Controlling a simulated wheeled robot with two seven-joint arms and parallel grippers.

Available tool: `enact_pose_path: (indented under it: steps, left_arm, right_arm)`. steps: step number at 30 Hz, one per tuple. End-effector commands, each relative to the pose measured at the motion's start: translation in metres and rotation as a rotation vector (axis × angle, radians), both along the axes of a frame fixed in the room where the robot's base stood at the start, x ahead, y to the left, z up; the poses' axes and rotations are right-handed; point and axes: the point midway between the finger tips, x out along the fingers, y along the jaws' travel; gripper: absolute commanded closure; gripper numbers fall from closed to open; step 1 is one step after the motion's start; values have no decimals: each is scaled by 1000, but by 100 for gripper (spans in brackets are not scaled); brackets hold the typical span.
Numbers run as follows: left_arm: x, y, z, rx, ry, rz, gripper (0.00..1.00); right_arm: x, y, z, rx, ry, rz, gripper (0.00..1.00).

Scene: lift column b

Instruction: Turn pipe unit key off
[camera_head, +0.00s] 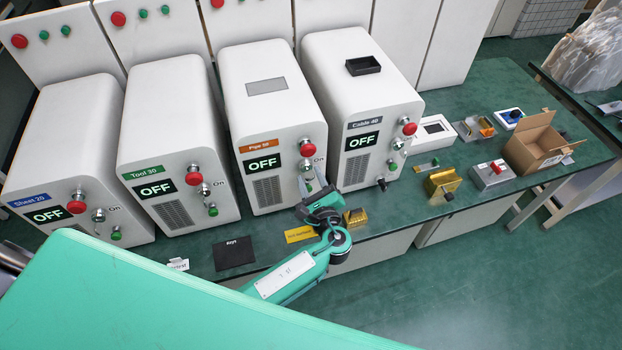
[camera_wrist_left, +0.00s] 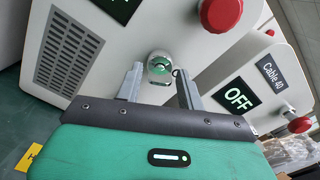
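The pipe unit (camera_head: 255,105) is the white box with an orange label "Pipe 50". Its display (camera_head: 262,163) reads OFF. Its red button (camera_head: 308,149) sits on the front, with a silver key switch (camera_head: 305,164) just below. My left gripper (camera_head: 312,184) is at the lower right of this front. In the left wrist view the gripper (camera_wrist_left: 158,76) is open, with one finger on each side of a round silver switch (camera_wrist_left: 160,64) with a green centre. I cannot tell whether the fingers touch it. My right gripper is not in view.
The cable unit (camera_head: 350,85) stands close on the right, the tool unit (camera_head: 165,115) on the left. A black "Keys" mat (camera_head: 234,252), a yellow label (camera_head: 300,234) and a yellow block (camera_head: 355,217) lie along the bench front. An open cardboard box (camera_head: 537,148) stands far right.

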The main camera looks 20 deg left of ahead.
Motion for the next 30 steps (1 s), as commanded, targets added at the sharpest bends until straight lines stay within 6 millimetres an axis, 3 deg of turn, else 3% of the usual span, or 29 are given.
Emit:
enact_pose_path:
  steps: [1, 5, 17, 30]
  left_arm:
    - [0, 0, 0, 0, 0, 0, 72]
    - [0, 0, 0, 0, 0, 0, 97]
    - [-1, 0, -3, -59, -38, 2, 97]
    - [-1, 0, -8, -354, -239, 1, 97]
  right_arm:
    - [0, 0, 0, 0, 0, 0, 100]
    - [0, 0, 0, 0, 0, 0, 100]
    - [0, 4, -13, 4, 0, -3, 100]
    - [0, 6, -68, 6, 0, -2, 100]
